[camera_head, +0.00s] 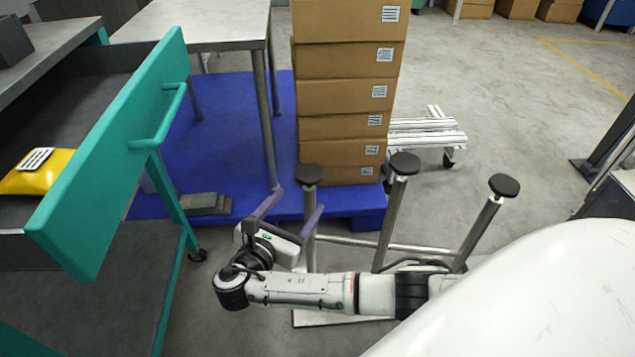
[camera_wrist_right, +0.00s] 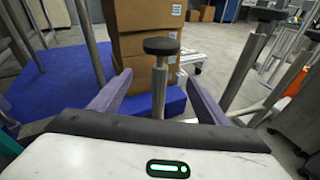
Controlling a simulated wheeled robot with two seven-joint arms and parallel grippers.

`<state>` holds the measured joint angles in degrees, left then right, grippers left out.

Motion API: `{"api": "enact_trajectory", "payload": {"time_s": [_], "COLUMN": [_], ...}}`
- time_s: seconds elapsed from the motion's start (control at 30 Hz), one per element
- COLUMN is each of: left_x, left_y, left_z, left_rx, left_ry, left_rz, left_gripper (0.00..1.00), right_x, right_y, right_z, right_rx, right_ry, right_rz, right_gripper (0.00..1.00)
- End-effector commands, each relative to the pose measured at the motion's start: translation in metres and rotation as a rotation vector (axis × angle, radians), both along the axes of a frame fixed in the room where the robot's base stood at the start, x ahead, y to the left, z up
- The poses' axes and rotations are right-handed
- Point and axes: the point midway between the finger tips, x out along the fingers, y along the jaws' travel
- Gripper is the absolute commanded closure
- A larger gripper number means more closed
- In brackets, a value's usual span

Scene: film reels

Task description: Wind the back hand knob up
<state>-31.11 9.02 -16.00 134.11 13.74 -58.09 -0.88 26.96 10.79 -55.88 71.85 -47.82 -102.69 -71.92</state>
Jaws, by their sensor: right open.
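Three metal posts topped with round black knobs stand in front of me: a left knob (camera_head: 309,174), a middle knob (camera_head: 404,163) and a right knob (camera_head: 504,185). I cannot tell which one is the back hand knob. My right gripper (camera_head: 291,211) is open and empty beside the left post, below its knob. In the right wrist view, one knob (camera_wrist_right: 161,46) on its post appears between the two purple fingers (camera_wrist_right: 158,82), ahead of them. Whether a finger touches the post is unclear. My left gripper is out of view.
A stack of cardboard boxes (camera_head: 345,105) stands behind the posts on a blue pallet (camera_head: 227,133). A green-fronted drawer (camera_head: 110,150) holding a yellow packet (camera_head: 38,172) juts out at left. A metal-legged table (camera_head: 200,22) stands behind. Floor at the back right is open.

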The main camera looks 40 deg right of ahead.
Motion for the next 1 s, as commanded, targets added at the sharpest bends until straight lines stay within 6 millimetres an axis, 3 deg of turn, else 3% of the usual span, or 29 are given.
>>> {"api": "enact_trajectory", "payload": {"time_s": [0.03,0.2,0.37,0.7,1.0], "left_x": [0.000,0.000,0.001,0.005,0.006], "left_y": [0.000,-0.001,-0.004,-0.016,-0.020], "left_z": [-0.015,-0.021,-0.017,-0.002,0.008], "left_rx": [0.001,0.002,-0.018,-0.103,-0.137], "left_ry": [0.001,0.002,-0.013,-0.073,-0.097], "left_rz": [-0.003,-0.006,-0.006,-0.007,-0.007], "left_gripper": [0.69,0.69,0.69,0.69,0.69], "right_x": [0.008,0.014,0.021,0.049,0.060], "right_y": [-0.006,-0.016,-0.032,-0.086,-0.105], "right_z": [0.008,0.037,0.038,0.037,0.038], "right_rx": [-0.085,-0.219,-0.227,-0.222,-0.220], "right_ry": [-0.009,-0.011,-0.009,-0.010,-0.008], "right_rz": [-0.017,-0.060,-0.065,-0.063,-0.061], "right_gripper": [0.31,0.31,0.31,0.31,0.31]}}
